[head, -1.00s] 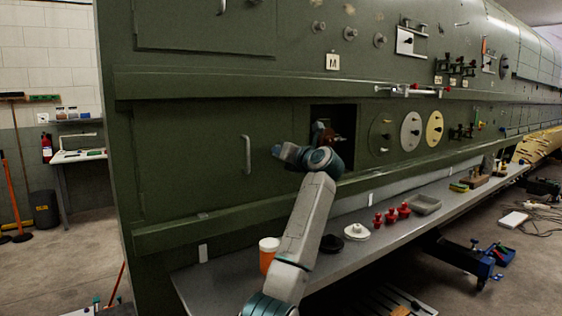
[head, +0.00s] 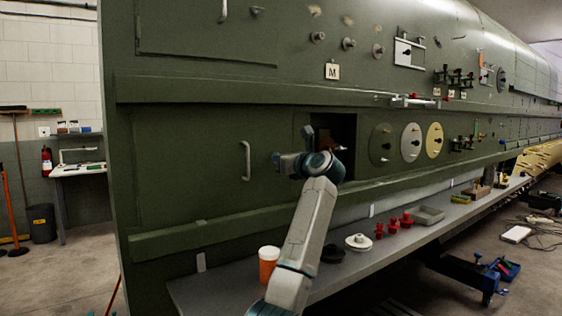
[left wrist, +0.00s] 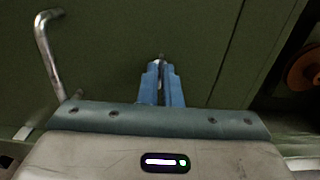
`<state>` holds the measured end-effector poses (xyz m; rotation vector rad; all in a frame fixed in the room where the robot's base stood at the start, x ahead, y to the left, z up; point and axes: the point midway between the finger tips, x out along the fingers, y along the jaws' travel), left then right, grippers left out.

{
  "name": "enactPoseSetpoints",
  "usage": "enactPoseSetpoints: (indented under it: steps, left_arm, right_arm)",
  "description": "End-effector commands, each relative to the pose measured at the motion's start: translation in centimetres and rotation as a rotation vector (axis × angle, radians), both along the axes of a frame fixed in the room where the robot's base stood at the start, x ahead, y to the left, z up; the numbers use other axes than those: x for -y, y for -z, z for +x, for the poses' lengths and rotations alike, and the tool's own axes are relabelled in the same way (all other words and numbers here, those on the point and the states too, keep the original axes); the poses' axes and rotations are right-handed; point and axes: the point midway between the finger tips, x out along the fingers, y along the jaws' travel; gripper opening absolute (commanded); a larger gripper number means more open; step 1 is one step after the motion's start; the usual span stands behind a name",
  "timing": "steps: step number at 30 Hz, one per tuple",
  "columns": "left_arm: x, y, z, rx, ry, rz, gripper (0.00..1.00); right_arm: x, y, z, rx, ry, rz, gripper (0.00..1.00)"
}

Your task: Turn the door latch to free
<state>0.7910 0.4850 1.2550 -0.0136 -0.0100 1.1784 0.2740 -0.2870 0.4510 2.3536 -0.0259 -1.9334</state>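The green door (head: 210,160) fills the lower left of the panel and looks closed. Its bar handle (head: 247,160) also shows in the left wrist view (left wrist: 47,50). My left gripper (head: 279,160) is at the door's right edge, beside the dark opening. In the left wrist view its blue fingers (left wrist: 160,75) are close together, with a small metal piece, seemingly the door latch (left wrist: 161,57), between their tips. The fingers cover most of the latch, so its angle is hard to tell. My right gripper is out of view.
An open dark recess (head: 342,137) lies just right of the gripper, with a reddish round part (left wrist: 304,68) inside. Round discs (head: 411,142) follow to the right. The shelf (head: 225,287) below holds an orange tub (head: 268,262), a white part (head: 358,242) and red pieces.

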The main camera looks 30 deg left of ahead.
Motion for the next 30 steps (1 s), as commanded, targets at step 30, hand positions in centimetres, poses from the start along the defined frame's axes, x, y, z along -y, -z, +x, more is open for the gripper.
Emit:
enactPoseSetpoints:
  steps: [30]
  left_arm:
    - [4.9,0.3,-1.8,0.001,0.005,-0.002,0.26]
  right_arm:
    - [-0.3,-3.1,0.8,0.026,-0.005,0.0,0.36]
